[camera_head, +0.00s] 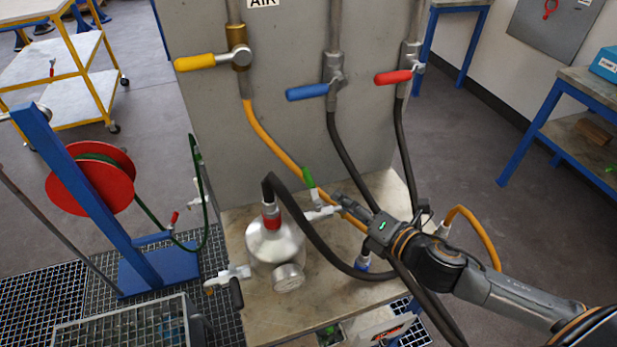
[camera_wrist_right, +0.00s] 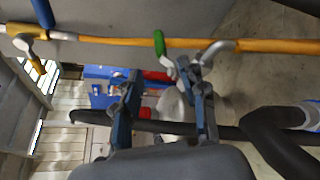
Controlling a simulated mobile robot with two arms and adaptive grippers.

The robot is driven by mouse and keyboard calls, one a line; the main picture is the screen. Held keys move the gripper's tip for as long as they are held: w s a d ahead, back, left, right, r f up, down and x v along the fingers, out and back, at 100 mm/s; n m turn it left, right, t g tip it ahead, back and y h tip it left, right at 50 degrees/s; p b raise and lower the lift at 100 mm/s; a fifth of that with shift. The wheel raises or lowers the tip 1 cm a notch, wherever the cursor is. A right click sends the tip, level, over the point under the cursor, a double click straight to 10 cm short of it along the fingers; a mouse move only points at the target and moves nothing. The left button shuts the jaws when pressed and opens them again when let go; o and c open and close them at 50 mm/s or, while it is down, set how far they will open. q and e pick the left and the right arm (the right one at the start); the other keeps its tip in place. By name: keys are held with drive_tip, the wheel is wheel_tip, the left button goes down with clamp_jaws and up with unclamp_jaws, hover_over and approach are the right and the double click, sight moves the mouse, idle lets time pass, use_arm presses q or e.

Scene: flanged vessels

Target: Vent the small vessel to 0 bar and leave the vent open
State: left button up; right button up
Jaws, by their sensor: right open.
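The small silver vessel (camera_head: 275,245) stands on the bench with a red coupling (camera_head: 271,216) and a black hose on top. Its round gauge (camera_head: 288,277) faces front; the reading is too small to tell. A valve with a green handle (camera_head: 309,180) sits at its right side, the handle pointing up, roughly across the pale valve body (camera_head: 322,212). The green handle also shows in the wrist view (camera_wrist_right: 159,43). My right gripper (camera_head: 341,203) is open and empty, its fingertips close to the valve's right end; contact cannot be told. My left gripper is not in view.
Behind, a grey panel carries yellow (camera_head: 195,62), blue (camera_head: 307,92) and red (camera_head: 393,77) handled valves. Orange and black hoses cross around my right arm. A red hose reel (camera_head: 90,180) stands left.

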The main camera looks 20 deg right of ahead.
sight(308, 175)
drive_tip(key=p+x, duration=0.3)
drive_tip(key=x, duration=1)
drive_tip(key=shift+w+a+f+p, duration=0.1)
drive_tip(key=shift+w+a+p, duration=0.05)
drive_tip(key=shift+w+p, duration=0.2)
clamp_jaws()
